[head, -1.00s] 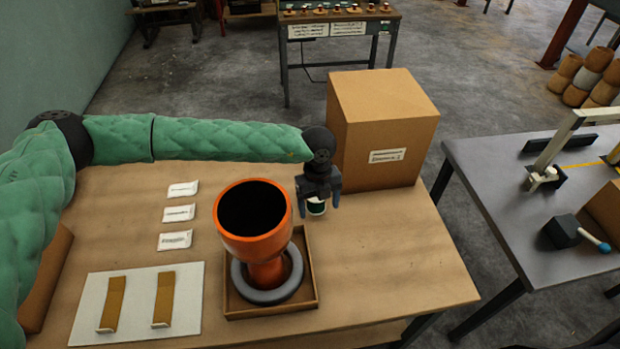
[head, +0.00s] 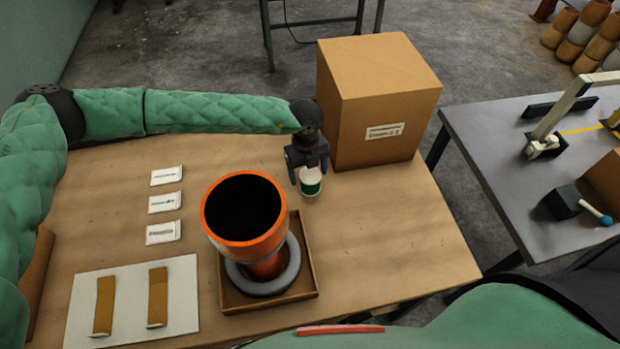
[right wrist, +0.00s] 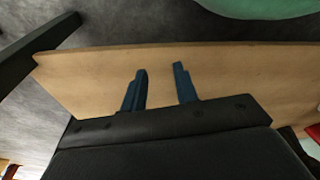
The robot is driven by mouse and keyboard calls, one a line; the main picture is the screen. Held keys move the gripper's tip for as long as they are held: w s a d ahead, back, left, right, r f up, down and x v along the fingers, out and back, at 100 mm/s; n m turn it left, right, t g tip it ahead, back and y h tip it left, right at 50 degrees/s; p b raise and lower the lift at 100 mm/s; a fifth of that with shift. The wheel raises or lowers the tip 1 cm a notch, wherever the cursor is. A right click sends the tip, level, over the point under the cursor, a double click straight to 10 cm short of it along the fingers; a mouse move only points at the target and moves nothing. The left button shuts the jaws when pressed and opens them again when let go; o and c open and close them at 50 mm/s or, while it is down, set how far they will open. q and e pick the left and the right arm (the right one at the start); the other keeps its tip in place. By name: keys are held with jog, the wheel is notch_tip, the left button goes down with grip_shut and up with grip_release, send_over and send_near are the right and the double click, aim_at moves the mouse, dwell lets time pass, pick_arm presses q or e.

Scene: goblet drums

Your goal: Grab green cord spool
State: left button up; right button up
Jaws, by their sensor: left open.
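The green cord spool (head: 311,188), green with a white top, stands upright on the wooden table just behind and right of the goblet drum. My left gripper (head: 308,176) is above it, open, with its fingers pointing down near the spool's top. The gripper partly covers the spool's top, and I cannot tell whether they touch. My right gripper (right wrist: 161,70) shows in the right wrist view with its two blue fingers apart and nothing between them, with the tabletop behind them.
An orange goblet drum (head: 245,218) stands on a grey ring in a shallow wooden tray (head: 312,284). A large cardboard box (head: 378,105) stands behind the spool. White packets (head: 164,203) and a white mat (head: 128,315) with two brown strips lie left. The table's right front is clear.

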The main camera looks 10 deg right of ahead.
aim_at(310, 174)
pick_arm(q)
jog(key=shift+s+d+f+p, duration=0.1)
jog(key=shift+d+f+p, duration=0.05)
jog(key=shift+f+p, duration=0.45)
jog(key=shift+s+d+f+p, duration=0.1)
jog(key=shift+f+p, duration=0.25)
jog(key=shift+f, duration=1.05)
pick_arm(e)
jog(key=s+f, duration=0.1)
jog(key=d+f, duration=0.1)
jog(key=f, duration=0.1)
jog(key=s+d+f, duration=0.1)
jog(key=shift+s+d+f, duration=0.15)
jog(key=shift+s+f, duration=0.05)
jog(key=shift+s, duration=0.15)
pick_arm(q)
jog(key=shift+c, duration=0.2)
jog(key=c, duration=0.9)
pick_arm(e)
jog(key=shift+d, duration=0.15)
pick_arm(q)
jog(key=shift+r, duration=0.15)
pick_arm(e)
jog(key=shift+f, duration=0.1)
